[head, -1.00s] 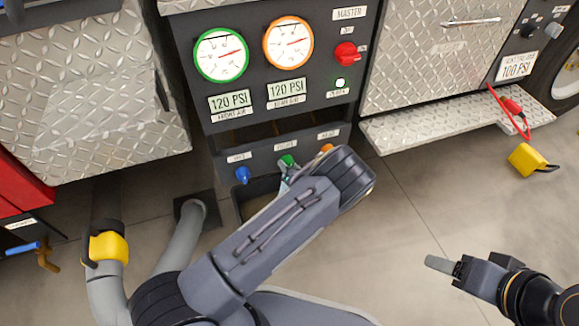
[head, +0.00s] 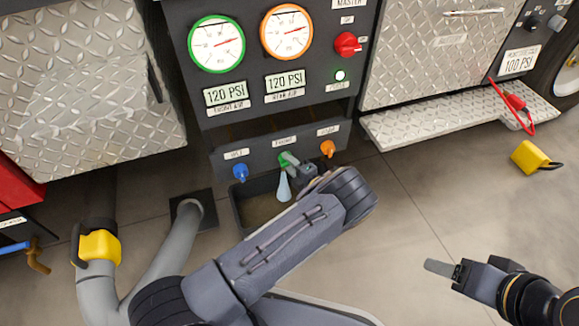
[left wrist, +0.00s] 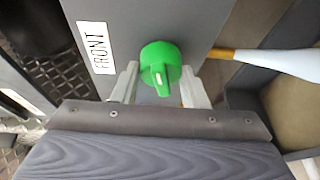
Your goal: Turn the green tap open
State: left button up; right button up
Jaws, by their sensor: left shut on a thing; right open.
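The green tap (head: 284,159) is the middle of three taps on the dark panel, under a label that reads FRONT in the left wrist view. There the green tap (left wrist: 160,66) stands between the two pale fingers of my left gripper (left wrist: 158,82), which is shut on it. In the head view my left gripper (head: 292,161) reaches the tap from the right. A pale, bluish-white stream (head: 284,186) comes down below the tap; in the left wrist view it leaves a brass spout (left wrist: 222,53). My right gripper (head: 430,266) is open and empty over the floor.
A blue tap (head: 240,172) is to the left and an orange tap (head: 327,148) to the right. A dark bin (head: 240,215) stands below. Above are a green-rimmed gauge (head: 217,44), an orange-rimmed gauge (head: 286,32) and a red switch (head: 347,43). A yellow chock (head: 528,157) lies at right.

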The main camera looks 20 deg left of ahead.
pick_arm(q)
jog(key=shift+f+m+y+b, duration=0.15)
jog(key=shift+m+y+b, duration=0.5)
jog(key=shift+m, duration=0.95)
jog(key=o, duration=1)
jog(key=shift+c, duration=0.2)
jog(key=shift+d, duration=0.1)
jog(key=p+v, duration=0.2)
jog(key=v, duration=0.5)
jog(key=shift+s+d, duration=0.2)
jog(key=shift+s, duration=0.05)
